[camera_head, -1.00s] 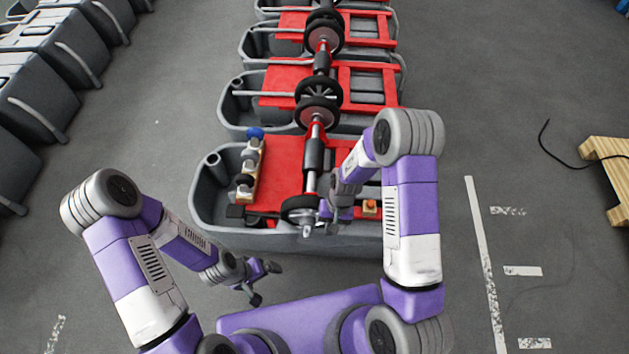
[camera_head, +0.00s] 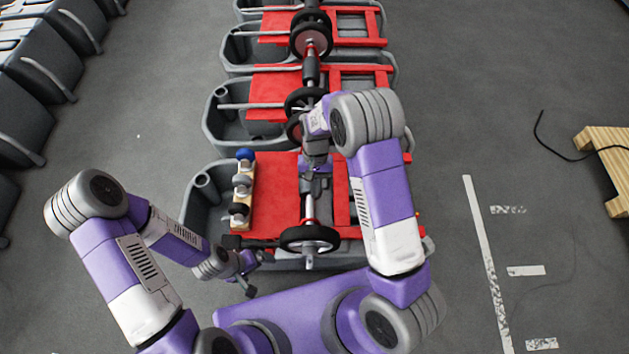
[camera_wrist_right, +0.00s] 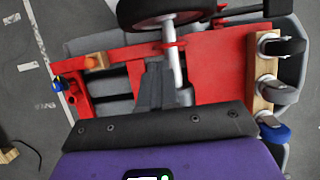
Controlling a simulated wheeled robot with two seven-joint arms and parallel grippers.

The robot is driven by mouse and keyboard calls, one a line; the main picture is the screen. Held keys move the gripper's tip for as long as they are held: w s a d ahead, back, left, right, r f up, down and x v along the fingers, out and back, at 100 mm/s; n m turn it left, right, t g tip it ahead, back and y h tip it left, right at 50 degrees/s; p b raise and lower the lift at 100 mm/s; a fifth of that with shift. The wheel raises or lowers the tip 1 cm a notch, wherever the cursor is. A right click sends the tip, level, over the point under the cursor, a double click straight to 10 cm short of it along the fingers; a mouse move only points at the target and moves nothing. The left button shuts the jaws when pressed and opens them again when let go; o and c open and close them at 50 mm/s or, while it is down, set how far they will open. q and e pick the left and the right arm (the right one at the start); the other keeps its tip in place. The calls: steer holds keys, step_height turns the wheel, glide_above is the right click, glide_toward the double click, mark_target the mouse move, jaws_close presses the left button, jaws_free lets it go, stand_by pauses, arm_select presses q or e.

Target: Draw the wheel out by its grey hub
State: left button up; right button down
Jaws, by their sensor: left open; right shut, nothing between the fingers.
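The black-rimmed wheel (camera_head: 309,240) stands at the near edge of the closest tank, on the end of the axle. Its grey hub (camera_head: 309,262) sticks out toward me. In the right wrist view the wheel (camera_wrist_right: 165,12) is cut off at the top, and its hub is out of frame. My right gripper (camera_head: 316,168) is shut and empty over the axle, behind the wheel. In the right wrist view its dark fingers (camera_wrist_right: 157,88) are beside the silver axle (camera_wrist_right: 176,62); contact cannot be told. My left gripper (camera_head: 256,270) is open, left of the wheel and apart from it.
The grey tank (camera_head: 193,212) has a red deck (camera_head: 277,185). A wooden strip with casters (camera_head: 243,192) stands on its left. An orange piece (camera_wrist_right: 95,60) sits at the opposite side. Similar tanks (camera_head: 213,105) line up behind.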

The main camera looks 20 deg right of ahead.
steer(key=s+a+f+b, duration=0.1)
steer(key=s+f, duration=0.4)
steer(key=shift+s+a, duration=0.25)
steer(key=shift+a, duration=0.05)
